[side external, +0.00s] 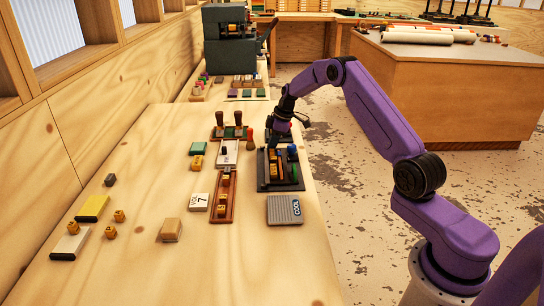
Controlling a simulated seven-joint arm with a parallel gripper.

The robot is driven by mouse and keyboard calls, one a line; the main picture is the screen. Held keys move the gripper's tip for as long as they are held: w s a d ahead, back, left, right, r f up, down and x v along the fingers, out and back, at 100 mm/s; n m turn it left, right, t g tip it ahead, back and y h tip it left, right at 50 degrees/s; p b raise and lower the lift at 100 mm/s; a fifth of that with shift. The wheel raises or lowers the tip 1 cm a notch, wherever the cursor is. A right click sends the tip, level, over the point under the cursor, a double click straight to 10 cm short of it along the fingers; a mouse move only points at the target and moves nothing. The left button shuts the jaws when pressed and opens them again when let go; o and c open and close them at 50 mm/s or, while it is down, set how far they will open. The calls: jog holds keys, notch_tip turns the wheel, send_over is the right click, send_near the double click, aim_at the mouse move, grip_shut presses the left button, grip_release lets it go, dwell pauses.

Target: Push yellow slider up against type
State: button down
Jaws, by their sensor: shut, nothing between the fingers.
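A dark tray (264,184) lies near the right edge of the wooden table. Inside it stands a narrow yellow-orange upright piece (274,160), which looks like the yellow slider. Small yellow-orange blocks, probably the type (279,176), sit close by it; I cannot tell whether they touch. My gripper (276,143) points down over the back of the tray, just behind the yellow piece. It is shut and holds nothing. Its fingertips are dark and small against the tray, so contact with the slider cannot be made out.
Stamps with wooden handles (238,124) stand behind. The table's front left has loose blocks and open room.

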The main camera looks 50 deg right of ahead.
aim_at(271, 155)
jog(key=shift+s+a, duration=1.35)
jog(key=shift+a, duration=0.05)
dwell(0.9)
jog(key=shift+w+d+r, duration=0.1)
jog(key=shift+w+d, duration=0.2)
jog(key=shift+d, duration=0.05)
jog(key=shift+r, duration=3.4)
